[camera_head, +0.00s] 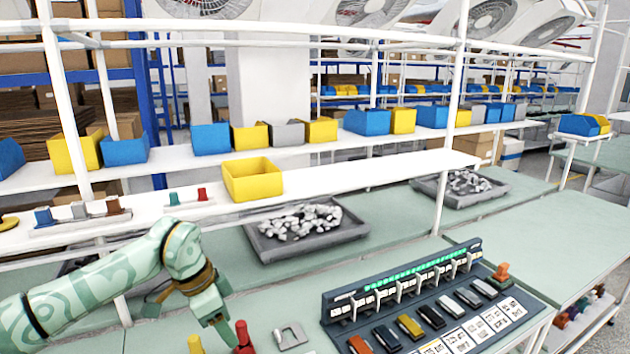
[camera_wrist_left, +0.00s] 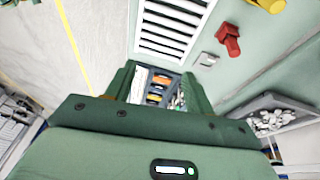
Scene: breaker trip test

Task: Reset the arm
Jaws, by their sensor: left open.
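My left arm comes in from the left in the head view, with its gripper (camera_head: 218,335) pointing down over the bench, left of the breaker test panel (camera_head: 345,307). In the left wrist view the two green fingers of the left gripper (camera_wrist_left: 156,82) stand apart with nothing held. Part of the panel (camera_wrist_left: 160,88) shows beyond them, between the fingers. The panel bears a row of breakers, coloured and dark switches and white labels. A red-orange knob (camera_head: 501,273) stands at its far right corner. My right gripper is not in view.
A red piece (camera_head: 243,338), a yellow piece (camera_head: 195,344) and a grey metal piece (camera_head: 290,335) are close to the left gripper. A grey tray of pale parts (camera_head: 262,244) is behind. A white shelf (camera_head: 340,178) with a yellow bin (camera_head: 252,180) crosses above the bench.

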